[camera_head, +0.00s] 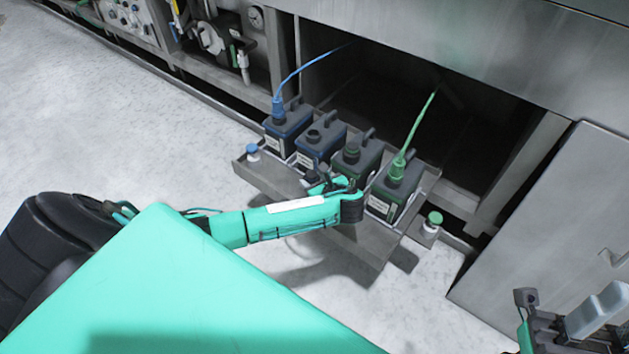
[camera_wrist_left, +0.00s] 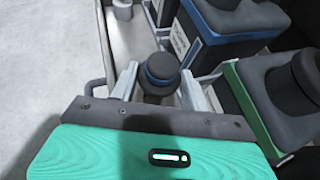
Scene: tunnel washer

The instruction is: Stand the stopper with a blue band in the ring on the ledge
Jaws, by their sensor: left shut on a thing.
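The stopper with a blue band (camera_wrist_left: 160,72) is dark, with a round top, and sits between the two pale fingers of my left gripper (camera_wrist_left: 157,88) in the left wrist view. In the head view my left gripper (camera_head: 318,184) is over the front ledge (camera_head: 290,196) of the tray, in front of the dark blue and green canisters. The stopper's lower end is hidden. I cannot make out an empty ring on the ledge. My right gripper (camera_head: 588,318) is partly in view at the lower right corner, and its opening is unclear.
Blue canisters (camera_head: 288,128) and green canisters (camera_head: 395,190) stand in a row close behind my left gripper. A blue hose and a green hose rise from the end ones. A small blue-capped piece (camera_head: 252,151) and a green-capped piece (camera_head: 433,222) stand at the tray's ends.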

